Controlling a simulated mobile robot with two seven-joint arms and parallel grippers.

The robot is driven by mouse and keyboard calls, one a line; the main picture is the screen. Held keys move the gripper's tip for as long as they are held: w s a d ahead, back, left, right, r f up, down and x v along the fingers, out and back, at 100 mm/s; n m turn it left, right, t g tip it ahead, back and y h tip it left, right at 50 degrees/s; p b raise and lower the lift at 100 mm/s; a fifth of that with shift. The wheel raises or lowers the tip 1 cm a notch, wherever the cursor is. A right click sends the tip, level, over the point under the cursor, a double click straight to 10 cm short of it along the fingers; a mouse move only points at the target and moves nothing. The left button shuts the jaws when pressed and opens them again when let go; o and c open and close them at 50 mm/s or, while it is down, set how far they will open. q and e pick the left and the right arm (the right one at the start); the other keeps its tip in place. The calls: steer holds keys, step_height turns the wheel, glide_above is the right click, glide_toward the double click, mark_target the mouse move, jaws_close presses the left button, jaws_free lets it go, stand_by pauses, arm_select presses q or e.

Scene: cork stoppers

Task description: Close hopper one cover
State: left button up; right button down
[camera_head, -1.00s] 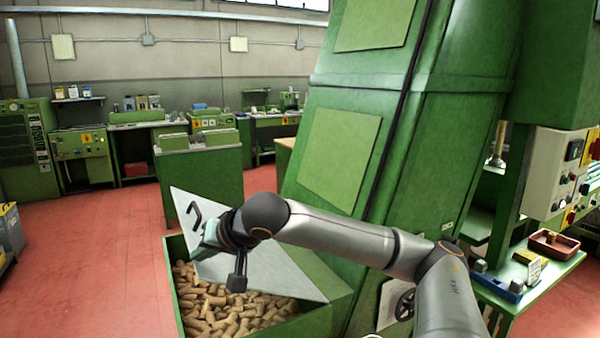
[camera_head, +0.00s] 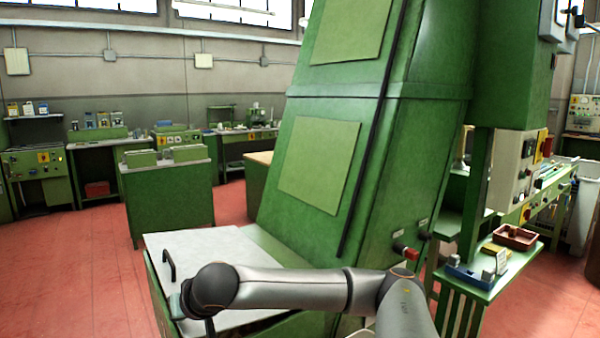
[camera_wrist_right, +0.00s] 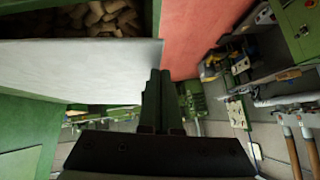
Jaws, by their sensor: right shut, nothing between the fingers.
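The white hopper cover (camera_head: 205,245), with a black handle (camera_head: 169,265), lies low and almost flat over the green hopper (camera_head: 157,300) in the head view. In the right wrist view the cover (camera_wrist_right: 75,62) shows as a pale slab, and cork stoppers (camera_wrist_right: 105,18) are visible past its edge, so a gap is open there. My right gripper (camera_wrist_right: 160,88) is shut and empty, its fingertips close to the cover's edge; I cannot tell whether they touch. In the head view my forearm hides part of the cover and most of this gripper. My left gripper is not in view.
The tall green machine casing (camera_head: 330,150) rises behind the hopper. A small green table (camera_head: 490,275) with a brown tray (camera_head: 514,237) stands at the right. A green cabinet (camera_head: 170,205) stands behind. The red floor at left is clear.

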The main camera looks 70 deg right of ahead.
steer(key=shift+w+a+f, duration=0.1)
steer(key=shift+f, duration=0.6)
